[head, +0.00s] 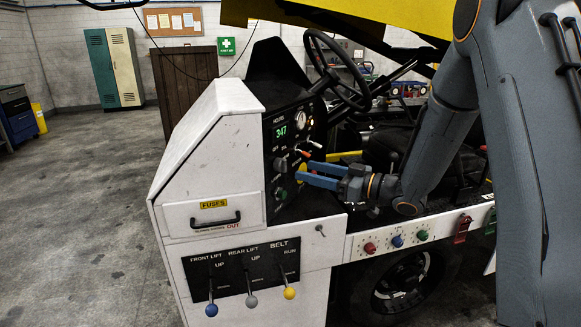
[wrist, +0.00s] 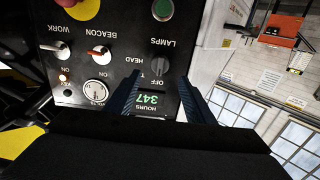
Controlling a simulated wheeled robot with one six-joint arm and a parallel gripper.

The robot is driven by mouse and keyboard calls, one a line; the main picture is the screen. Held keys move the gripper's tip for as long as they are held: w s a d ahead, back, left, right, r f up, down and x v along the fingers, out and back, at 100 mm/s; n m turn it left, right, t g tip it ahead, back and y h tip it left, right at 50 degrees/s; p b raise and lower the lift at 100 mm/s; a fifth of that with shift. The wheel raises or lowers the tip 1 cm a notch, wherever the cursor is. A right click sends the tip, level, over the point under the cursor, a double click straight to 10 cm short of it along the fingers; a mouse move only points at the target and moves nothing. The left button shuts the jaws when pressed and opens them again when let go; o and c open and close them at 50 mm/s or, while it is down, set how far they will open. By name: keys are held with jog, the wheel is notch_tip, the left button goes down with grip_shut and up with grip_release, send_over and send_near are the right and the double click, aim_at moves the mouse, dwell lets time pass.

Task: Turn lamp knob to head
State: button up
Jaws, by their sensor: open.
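The lamp knob (wrist: 160,66) is a grey rotary knob on the black control panel, under the upside-down word LAMPS in the wrist view. HEAD is printed to its left and OFF below it; another label is partly hidden. I cannot make out clearly which mark it points to. In the head view the knob (head: 280,163) is on the panel's left side. My gripper (wrist: 161,78) is open, its two blue fingers either side of the knob's line of sight. In the head view my gripper (head: 302,172) is in front of the panel; contact with the knob is not visible.
Beacon (wrist: 99,52) and work (wrist: 56,50) switches sit beside the knob. A green button (wrist: 163,9) and a yellow-ringed button (wrist: 84,8) are close by. The hours display (wrist: 150,99) shows 347. A steering wheel (head: 340,72) stands behind the panel.

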aim_at(286, 165)
jog(key=p+x, duration=0.2)
jog(key=x, duration=0.5)
jog(key=shift+a, duration=0.1)
jog(key=c, duration=1)
